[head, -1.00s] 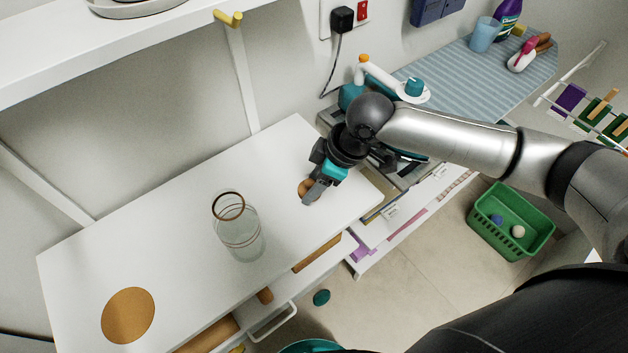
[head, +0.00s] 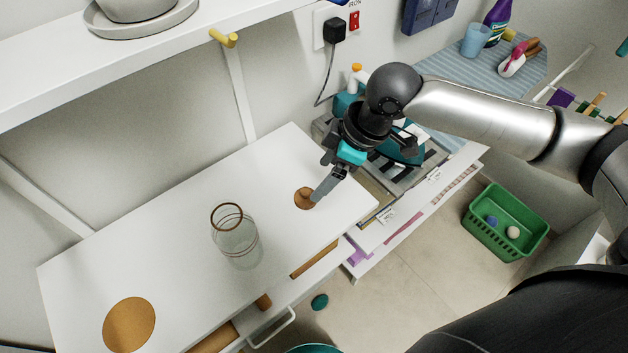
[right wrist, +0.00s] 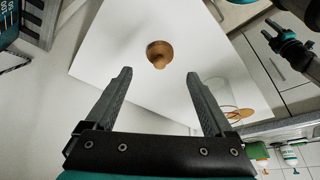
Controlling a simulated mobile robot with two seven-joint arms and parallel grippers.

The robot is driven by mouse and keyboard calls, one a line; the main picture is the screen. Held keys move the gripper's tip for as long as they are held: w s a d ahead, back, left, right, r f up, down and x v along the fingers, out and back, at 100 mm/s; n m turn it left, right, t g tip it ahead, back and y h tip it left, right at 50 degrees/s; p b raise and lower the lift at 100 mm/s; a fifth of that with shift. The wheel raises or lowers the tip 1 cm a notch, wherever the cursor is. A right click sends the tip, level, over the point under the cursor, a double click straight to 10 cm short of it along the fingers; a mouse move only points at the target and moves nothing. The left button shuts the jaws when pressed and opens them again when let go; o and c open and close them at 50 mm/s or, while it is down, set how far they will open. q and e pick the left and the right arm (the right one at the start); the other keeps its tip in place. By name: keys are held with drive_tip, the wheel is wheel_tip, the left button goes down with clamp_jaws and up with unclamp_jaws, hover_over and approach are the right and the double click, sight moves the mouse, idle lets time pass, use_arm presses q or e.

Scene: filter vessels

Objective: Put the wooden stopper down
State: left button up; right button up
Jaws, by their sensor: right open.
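The wooden stopper (head: 304,198) rests on the white tabletop toward its right end. In the right wrist view the stopper (right wrist: 160,53) shows on the white surface, beyond the fingertips and between their lines, touched by neither. My right gripper (head: 318,192) is open and empty just above and to the right of the stopper; its spread fingers (right wrist: 160,75) show clearly in the right wrist view. A glass vessel (head: 236,238) with a brown rim stands on the table to the left of the stopper.
A round cork mat (head: 129,325) lies at the table's near left. An open drawer (head: 268,318) juts out below the table's front edge. A green basket (head: 505,222) stands on the floor at right. The white tabletop (head: 170,235) is clear between mat and vessel.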

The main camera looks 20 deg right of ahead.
drive_tip(key=v, duration=0.4)
drive_tip(key=shift+d+r, duration=0.1)
drive_tip(key=shift+r, duration=0.15)
drive_tip(key=shift+s, duration=0.1)
